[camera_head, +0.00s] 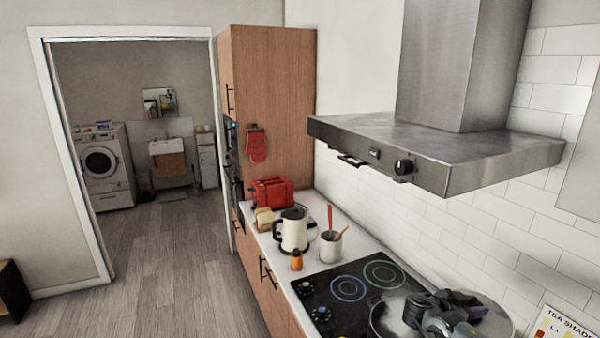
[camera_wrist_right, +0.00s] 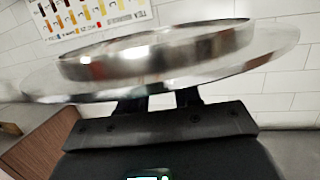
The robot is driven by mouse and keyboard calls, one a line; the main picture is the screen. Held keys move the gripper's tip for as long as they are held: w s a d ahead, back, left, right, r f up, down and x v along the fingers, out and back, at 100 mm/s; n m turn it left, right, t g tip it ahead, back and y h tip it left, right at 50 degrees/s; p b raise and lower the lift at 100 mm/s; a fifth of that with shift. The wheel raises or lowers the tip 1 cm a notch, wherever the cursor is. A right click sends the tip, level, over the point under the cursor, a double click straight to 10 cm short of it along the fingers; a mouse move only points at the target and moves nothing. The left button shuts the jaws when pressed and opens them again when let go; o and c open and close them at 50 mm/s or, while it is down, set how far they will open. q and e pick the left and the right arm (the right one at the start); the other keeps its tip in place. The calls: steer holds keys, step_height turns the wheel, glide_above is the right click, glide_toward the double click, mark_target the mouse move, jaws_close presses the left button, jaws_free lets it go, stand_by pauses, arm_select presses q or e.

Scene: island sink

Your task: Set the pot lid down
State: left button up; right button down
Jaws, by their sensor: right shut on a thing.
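The pot lid is a round, glass-like disc with a metal rim, at the bottom right of the head view (camera_head: 492,312). My right gripper (camera_head: 440,314) is over it and shut on it. In the right wrist view the lid (camera_wrist_right: 150,60) spans most of the width, seen nearly edge-on and slightly tilted, just beyond the gripper (camera_wrist_right: 165,103). The part of the lid between the fingers is hidden. The black cooktop (camera_head: 335,312) lies beside and behind the lid; whether the lid touches it cannot be told. My left gripper is not in view.
A range hood (camera_head: 440,150) hangs above the cooktop. A tea poster (camera_head: 562,328) is at the right. The visible rear burners are clear.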

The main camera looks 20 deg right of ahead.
steer(key=w+r+n+t, duration=0.1)
steer(key=t, duration=0.1)
steer(key=w+d+r+n+t, duration=0.2)
steer(key=w+r+n+t, duration=0.1)
steer(key=shift+d+t+y, duration=0.1)
steer(key=shift+t+y, duration=0.2)
steer(key=shift+y, duration=0.1)
steer(key=d+r+n+t+y, duration=0.25)
steer(key=r+n+t, duration=0.2)
steer(key=r, duration=1.35)
steer(key=w+a+f+n+t+y, duration=0.3)
steer(key=a+f+t, duration=0.1)
steer(key=a+f, duration=0.7)
steer(key=s+a+f+n+t+y, duration=0.1)
steer(key=s+a+f+n+y, duration=0.25)
steer(key=a+f, duration=0.65)
steer(key=s+a+f+n+t+y, duration=0.2)
steer(key=s+a+f, duration=0.3)
steer(key=a, duration=0.9)
steer(key=s+a+f+n+y, duration=0.1)
steer(key=s+a+f+y, duration=0.1)
steer(key=s+a+f, duration=0.4)
steer(key=s+a+f+n+y, duration=0.1)
steer(key=s+a+f+y, duration=0.1)
steer(key=s+a, duration=0.35)
step_height(320, 180, up, 12)
steer(key=w+a+p, duration=0.1)
steer(key=w+p, duration=0.1)
steer(key=p, duration=1)
steer(key=shift+r, duration=0.2)
